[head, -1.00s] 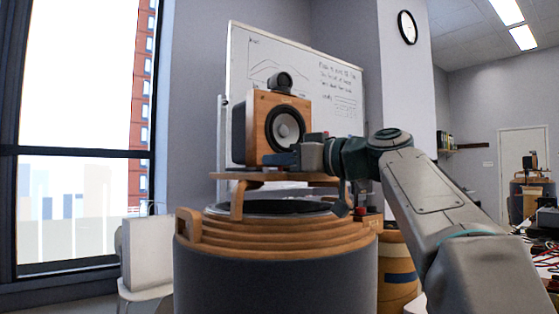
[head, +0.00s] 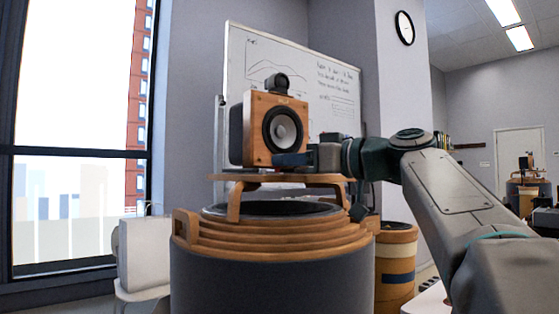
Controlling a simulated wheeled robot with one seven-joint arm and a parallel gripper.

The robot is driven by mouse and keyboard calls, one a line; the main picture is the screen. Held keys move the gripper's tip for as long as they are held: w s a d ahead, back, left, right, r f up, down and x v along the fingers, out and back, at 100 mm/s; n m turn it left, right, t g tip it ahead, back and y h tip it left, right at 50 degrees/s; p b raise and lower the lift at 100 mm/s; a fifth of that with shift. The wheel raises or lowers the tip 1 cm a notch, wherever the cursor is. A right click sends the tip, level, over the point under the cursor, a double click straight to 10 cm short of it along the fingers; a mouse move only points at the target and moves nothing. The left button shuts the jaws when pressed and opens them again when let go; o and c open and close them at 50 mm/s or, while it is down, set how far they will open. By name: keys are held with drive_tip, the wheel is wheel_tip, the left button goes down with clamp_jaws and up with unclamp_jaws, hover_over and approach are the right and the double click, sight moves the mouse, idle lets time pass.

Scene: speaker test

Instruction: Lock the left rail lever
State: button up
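A wooden speaker (head: 258,134) with a dark round cone stands on a raised wooden platform (head: 235,178). The platform sits on legs above a large round drum (head: 270,280) topped with stacked wooden rings (head: 290,241). My gripper (head: 289,160) reaches in from the right, its dark blue fingers in front of the speaker's lower front, just above the platform. I cannot tell whether they touch the speaker or whether they are open. I cannot make out the left rail lever; it may be hidden or too small here.
A small dark round unit (head: 275,83) sits on top of the speaker. A wooden drum with a blue band (head: 397,270) stands behind at the right. A whiteboard (head: 335,95) stands behind.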

drive_tip(key=p+v, duration=0.1)
drive_tip(key=v, duration=0.9)
drive_tip(key=shift+d, duration=0.15)
drive_tip(key=shift+s, duration=0.1)
drive_tip(key=s+a+f+m+g+h+p, duration=0.15)
drive_tip(key=f+m+h+p, duration=0.3)
drive_tip(key=p, duration=0.55)
drive_tip(key=s+a+f+m+g+h+p, duration=0.1)
drive_tip(key=s+f+m+g+h+p, duration=0.15)
drive_tip(key=f+m+p, duration=0.6)
drive_tip(key=s+d+f+n+g+h+p, duration=0.1)
drive_tip(key=s+g+h+p, duration=0.1)
drive_tip(key=s+p, duration=0.4)
drive_tip(key=s+d+f+n+g+h+p, duration=0.1)
drive_tip(key=s+h+p, duration=0.4)
drive_tip(key=p, duration=0.5)
drive_tip(key=shift+s+d+f+g, duration=0.25)
drive_tip(key=shift+s+f+g, duration=0.25)
drive_tip(key=shift+s+f, duration=0.15)
